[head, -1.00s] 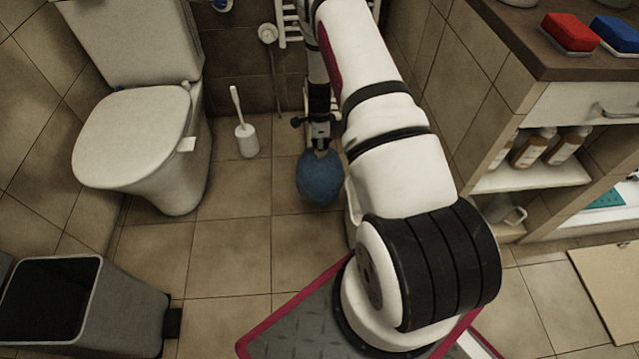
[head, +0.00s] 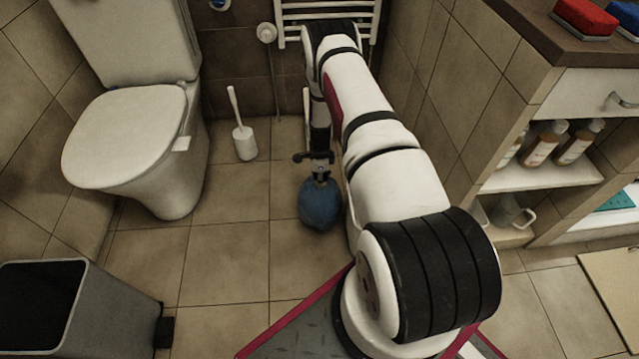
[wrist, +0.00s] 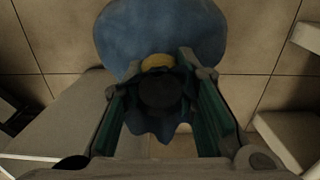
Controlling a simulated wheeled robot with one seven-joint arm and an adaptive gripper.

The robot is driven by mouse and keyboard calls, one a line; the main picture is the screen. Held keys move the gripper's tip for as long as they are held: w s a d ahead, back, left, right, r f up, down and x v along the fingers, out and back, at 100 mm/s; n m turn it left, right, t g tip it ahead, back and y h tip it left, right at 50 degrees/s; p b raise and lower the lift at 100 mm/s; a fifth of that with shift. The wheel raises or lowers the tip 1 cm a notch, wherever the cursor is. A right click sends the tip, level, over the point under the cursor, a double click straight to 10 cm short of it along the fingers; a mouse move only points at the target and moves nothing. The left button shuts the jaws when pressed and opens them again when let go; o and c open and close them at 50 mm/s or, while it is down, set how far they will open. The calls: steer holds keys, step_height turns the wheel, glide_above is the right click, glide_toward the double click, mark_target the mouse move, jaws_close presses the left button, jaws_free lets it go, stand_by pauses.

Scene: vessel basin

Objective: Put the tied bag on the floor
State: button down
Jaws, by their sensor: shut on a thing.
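The tied bag is a round blue bag (head: 320,205). It hangs upright below my gripper (head: 318,172) in the head view, over the tiled floor (head: 235,265) between the toilet and the cabinet. In the wrist view the blue bag (wrist: 160,35) fills the top middle, with a yellow tie (wrist: 158,62) around its neck. My gripper (wrist: 163,100) is shut on the gathered neck, and loose blue plastic shows between the fingers. I cannot tell whether the bag's bottom touches the floor.
A toilet (head: 125,140) and a toilet brush (head: 243,140) stand to the left. An open grey bin (head: 110,310) stands at the lower left. A shelved cabinet (head: 545,178) is on the right, and a towel radiator (head: 330,12) is behind. The floor left of the bag is clear.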

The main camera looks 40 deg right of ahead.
steer(key=shift+f, duration=0.8)
steer(key=shift+f+b, duration=0.2)
steer(key=shift+b, duration=0.15)
steer(key=c, duration=1.3)
jaws_free()
